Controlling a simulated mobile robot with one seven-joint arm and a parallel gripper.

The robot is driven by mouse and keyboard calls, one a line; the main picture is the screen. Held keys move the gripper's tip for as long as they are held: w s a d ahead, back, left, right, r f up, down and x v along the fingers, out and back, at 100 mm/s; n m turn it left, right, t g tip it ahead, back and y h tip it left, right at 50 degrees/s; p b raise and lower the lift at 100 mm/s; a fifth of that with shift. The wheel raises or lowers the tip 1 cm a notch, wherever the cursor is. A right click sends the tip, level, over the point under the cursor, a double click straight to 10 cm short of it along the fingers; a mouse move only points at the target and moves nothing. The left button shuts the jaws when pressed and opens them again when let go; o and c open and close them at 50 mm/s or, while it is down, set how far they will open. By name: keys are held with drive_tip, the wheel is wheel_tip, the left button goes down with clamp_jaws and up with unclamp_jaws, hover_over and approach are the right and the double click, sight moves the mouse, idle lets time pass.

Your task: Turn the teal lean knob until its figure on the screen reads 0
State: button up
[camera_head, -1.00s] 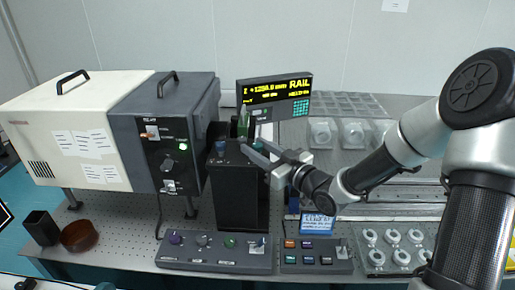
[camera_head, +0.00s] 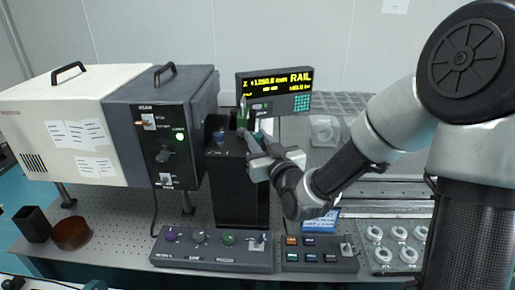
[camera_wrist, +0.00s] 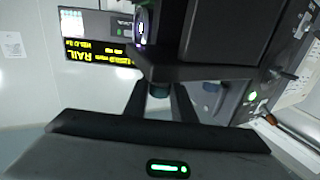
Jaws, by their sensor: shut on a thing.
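The teal knob (camera_wrist: 158,90) sits on the black housing (camera_head: 236,190) in the middle of the bench. In the wrist view, my gripper (camera_wrist: 160,92) has one finger on each side of it and is shut on it. In the head view, my gripper (camera_head: 259,146) reaches the top of the housing from the right, and its fingers partly hide the knob. The screen (camera_head: 274,91) behind shows yellow figures and the word RAIL. It also shows upside down in the wrist view (camera_wrist: 96,38). Its small figures are too blurred to read with certainty.
A grey instrument box (camera_head: 160,128) stands to the left. Two control panels (camera_head: 212,250) (camera_head: 320,254) lie along the front.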

drive_tip(key=shift+a+f+m+t+h+b, duration=0.15)
drive_tip(key=shift+m+t+h+b, duration=0.25)
drive_tip(key=shift+m+h+b, duration=0.5)
drive_tip(key=shift+h+b, duration=0.3)
drive_tip(key=shift+h, duration=0.3)
drive_tip(key=shift+r, duration=0.2)
drive_tip(key=o, duration=1.1)
drive_tip(key=shift+c, duration=0.2)
drive_tip(key=shift+d+f, duration=0.1)
drive_tip(key=shift+d, duration=0.1)
